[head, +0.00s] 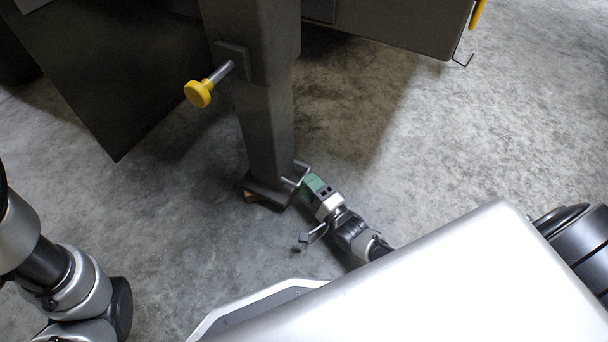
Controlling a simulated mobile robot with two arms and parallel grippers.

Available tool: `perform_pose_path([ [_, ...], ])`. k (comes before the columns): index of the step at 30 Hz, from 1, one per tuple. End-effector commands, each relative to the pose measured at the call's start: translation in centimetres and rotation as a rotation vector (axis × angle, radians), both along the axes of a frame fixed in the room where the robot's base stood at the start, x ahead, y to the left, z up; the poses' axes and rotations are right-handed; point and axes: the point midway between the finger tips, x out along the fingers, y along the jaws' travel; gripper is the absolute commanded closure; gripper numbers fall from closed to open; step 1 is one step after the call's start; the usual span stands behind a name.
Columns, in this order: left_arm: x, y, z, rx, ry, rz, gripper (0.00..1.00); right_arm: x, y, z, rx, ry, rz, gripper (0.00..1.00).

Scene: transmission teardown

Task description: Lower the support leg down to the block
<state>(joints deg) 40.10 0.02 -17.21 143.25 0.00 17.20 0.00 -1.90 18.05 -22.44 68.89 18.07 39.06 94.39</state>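The support leg (266,125) is a dark square column, upright in the middle of the view, with a wider foot plate (264,190) at its bottom. A small silver handle (291,182) sticks out from the right side near the foot. A brown, wood-coloured block (250,197) shows only as a sliver at the foot's lower left edge; the foot hides the rest, and any gap between them cannot be seen. My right gripper (304,177), with a green part, is at the handle. Its fingertips are too small to tell whether they grip it. My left gripper is out of view.
A yellow knob (198,93) on a pin sticks out from the leg's bracket. A dark panel (100,75) hangs left of the leg, and a dark body (400,25) overhangs at the upper right. Concrete floor (500,130) lies clear to the right.

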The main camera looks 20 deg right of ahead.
Motion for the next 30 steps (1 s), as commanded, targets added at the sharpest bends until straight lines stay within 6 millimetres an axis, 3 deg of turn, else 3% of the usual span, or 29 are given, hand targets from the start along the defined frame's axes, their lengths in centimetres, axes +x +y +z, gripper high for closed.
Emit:
perform_pose_path([
  [1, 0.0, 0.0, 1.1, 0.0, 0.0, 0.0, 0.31, -1.2, -0.3, 0.2, -0.002, 0.007, 0.001, 0.61],
  [6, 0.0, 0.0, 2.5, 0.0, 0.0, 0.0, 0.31, -4.4, -1.2, -0.5, -0.001, 0.006, 0.0, 0.61],
  [12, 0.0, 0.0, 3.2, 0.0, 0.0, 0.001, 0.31, -6.9, -1.9, -1.2, -0.001, 0.004, -0.001, 0.61],
  [30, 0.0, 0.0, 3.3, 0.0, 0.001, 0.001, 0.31, -7.6, -2.0, -1.4, 0.0, 0.001, -0.001, 0.61],
])
